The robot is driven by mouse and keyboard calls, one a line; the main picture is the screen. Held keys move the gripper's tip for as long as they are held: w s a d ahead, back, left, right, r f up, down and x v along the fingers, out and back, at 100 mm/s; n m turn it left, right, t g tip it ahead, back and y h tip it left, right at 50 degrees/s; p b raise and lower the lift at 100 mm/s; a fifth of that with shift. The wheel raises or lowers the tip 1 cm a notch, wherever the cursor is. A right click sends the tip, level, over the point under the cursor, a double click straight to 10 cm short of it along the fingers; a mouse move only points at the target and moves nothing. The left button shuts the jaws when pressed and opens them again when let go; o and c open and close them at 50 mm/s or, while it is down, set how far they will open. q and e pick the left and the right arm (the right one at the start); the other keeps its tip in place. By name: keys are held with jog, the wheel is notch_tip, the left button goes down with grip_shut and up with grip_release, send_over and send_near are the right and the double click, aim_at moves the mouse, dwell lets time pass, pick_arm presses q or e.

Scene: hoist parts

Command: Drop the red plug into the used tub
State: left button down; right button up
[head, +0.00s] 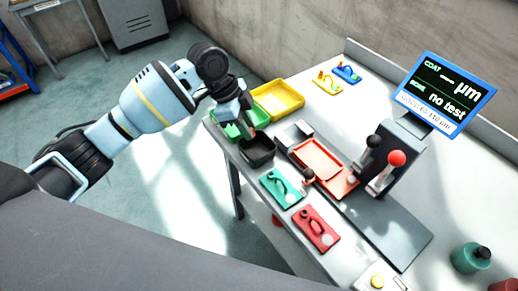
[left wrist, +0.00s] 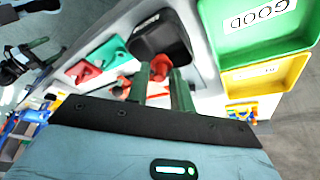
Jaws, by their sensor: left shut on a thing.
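My left gripper (head: 250,126) is shut and points down close to the black tub (head: 257,150). A small red piece, which looks like the red plug (head: 252,133), shows at its fingertips.
A green tub (head: 232,130) marked GOOD and a yellow tub (head: 278,99) stand beside the black one. A teal board (head: 281,188), a red board (head: 316,230) and a gauge stand with red-topped lever (head: 396,159) are nearby.

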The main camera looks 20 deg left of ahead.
pick_arm(q)
notch_tip(320, 180, down, 3)
jog(key=shift+r+b, duration=0.2)
jog(key=shift+b, duration=0.35)
jog(key=shift+f, duration=0.25)
pick_arm(e)
jog(key=shift+s+a+f, duration=0.1)
jog(key=shift+s+f, duration=0.05)
jog(key=shift+f, duration=0.4)
jog(key=shift+s+a+f, duration=0.1)
jog(key=shift+f, duration=0.4)
pick_arm(q)
jog(key=shift+r, duration=0.1)
jog(key=c, duration=1.5)
grip_release()
jog(key=o, duration=0.3)
jog(key=shift+o, duration=0.3)
pick_arm(e)
jog(key=shift+s, duration=0.2)
jog(key=shift+s, duration=0.1)
